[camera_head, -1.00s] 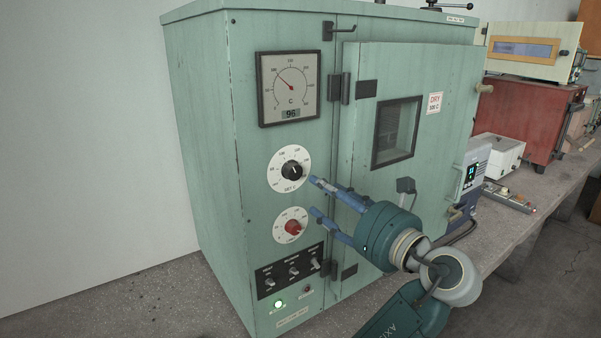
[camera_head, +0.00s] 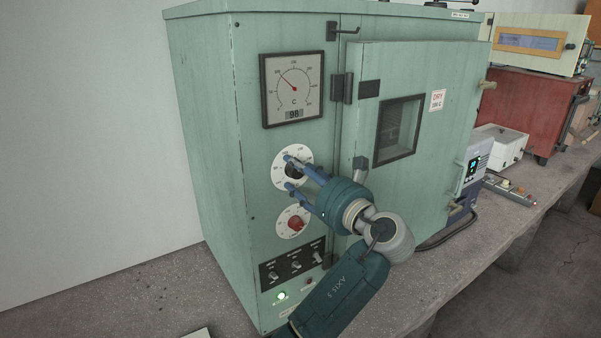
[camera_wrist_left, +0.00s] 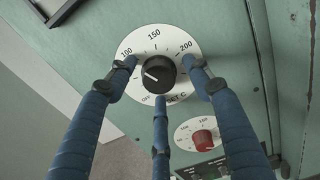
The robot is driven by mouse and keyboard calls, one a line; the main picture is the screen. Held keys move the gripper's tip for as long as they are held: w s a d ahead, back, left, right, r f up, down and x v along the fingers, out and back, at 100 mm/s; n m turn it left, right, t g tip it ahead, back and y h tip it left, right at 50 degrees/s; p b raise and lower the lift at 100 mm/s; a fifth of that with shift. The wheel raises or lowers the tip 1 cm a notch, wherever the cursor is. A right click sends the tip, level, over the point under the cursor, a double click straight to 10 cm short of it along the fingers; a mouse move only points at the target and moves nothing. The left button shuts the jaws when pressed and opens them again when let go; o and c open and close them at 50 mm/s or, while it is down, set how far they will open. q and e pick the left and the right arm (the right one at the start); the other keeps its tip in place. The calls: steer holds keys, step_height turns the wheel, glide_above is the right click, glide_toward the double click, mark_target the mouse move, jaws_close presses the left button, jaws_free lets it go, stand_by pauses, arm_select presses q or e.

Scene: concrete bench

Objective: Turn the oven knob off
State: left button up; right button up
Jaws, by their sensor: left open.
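The green oven (camera_head: 205,130) stands on the bench. Its upper control is a black knob (camera_wrist_left: 158,73) on a white dial (camera_head: 280,178) marked in degrees. I cannot tell whether any finger touches the knob. In the head view the fingers partly hide the knob. A red knob (camera_head: 296,223) sits on a lower dial. My right gripper is not in view.
A gauge (camera_head: 293,88) above the dials has a display reading 98. Below are several toggle switches (camera_head: 295,264) and a lit green lamp (camera_head: 281,296). The shut oven door (camera_head: 445,140) is to the right. Other equipment, including a red cabinet (camera_head: 525,105), stands farther along the bench.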

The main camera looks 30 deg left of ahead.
arm_select(q)
steer(key=c, duration=1.1)
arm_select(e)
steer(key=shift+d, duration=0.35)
